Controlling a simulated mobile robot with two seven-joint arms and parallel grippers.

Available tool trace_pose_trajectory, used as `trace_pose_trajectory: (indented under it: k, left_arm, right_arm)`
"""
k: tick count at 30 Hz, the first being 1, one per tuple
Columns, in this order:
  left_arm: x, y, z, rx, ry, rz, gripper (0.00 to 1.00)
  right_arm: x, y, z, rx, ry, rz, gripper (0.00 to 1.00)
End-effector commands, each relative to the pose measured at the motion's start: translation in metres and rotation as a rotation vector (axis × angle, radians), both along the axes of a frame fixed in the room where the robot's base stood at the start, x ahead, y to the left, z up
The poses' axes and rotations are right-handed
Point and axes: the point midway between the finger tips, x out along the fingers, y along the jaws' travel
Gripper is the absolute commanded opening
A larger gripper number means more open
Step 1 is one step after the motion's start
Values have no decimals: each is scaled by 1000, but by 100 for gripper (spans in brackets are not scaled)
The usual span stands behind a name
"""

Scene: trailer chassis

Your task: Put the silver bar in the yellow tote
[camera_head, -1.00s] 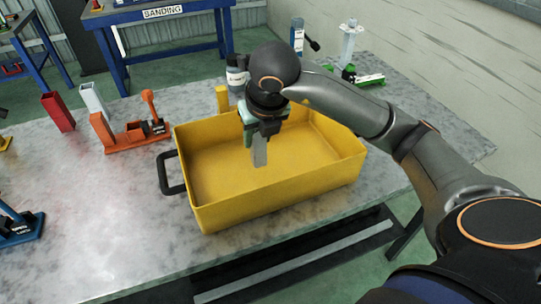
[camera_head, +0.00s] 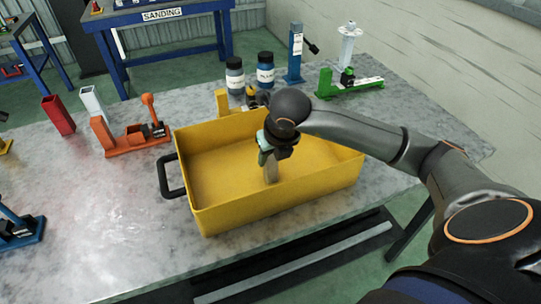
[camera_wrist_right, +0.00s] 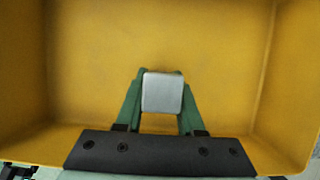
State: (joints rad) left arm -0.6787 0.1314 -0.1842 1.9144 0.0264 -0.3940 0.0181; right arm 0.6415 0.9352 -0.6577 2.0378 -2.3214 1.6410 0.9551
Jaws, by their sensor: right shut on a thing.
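The yellow tote (camera_head: 275,200) stands on the marbled table, with its black handle on the left. My right gripper (camera_head: 269,160) reaches down into it near the middle. The gripper is shut on the silver bar (camera_head: 271,172), which hangs below the fingers inside the walls. In the right wrist view the bar (camera_wrist_right: 162,93) shows end-on between the green fingers (camera_wrist_right: 160,105), with the tote's floor (camera_wrist_right: 160,40) behind it. I cannot tell whether the bar touches the floor. My left gripper is not in view.
An orange fixture (camera_head: 135,138), a red block (camera_head: 58,115) and a white block (camera_head: 93,102) stand left of the tote. Two dark bottles (camera_head: 265,73), a blue stand (camera_head: 296,52) and a green fixture (camera_head: 348,84) stand behind it.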

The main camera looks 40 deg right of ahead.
Motion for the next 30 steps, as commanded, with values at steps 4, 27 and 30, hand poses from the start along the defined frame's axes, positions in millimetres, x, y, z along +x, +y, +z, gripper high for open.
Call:
trace_pose_trajectory:
  k: [4, 27, 30]
  left_arm:
    - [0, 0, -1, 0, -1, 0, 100]
    - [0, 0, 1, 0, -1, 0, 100]
    - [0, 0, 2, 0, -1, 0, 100]
  right_arm:
    - [0, 0, -1, 0, 0, 0, 47]
    - [-16, 5, 46, 1, -7, 3, 67]
    - [-25, 6, 67, 0, -6, 2, 67]
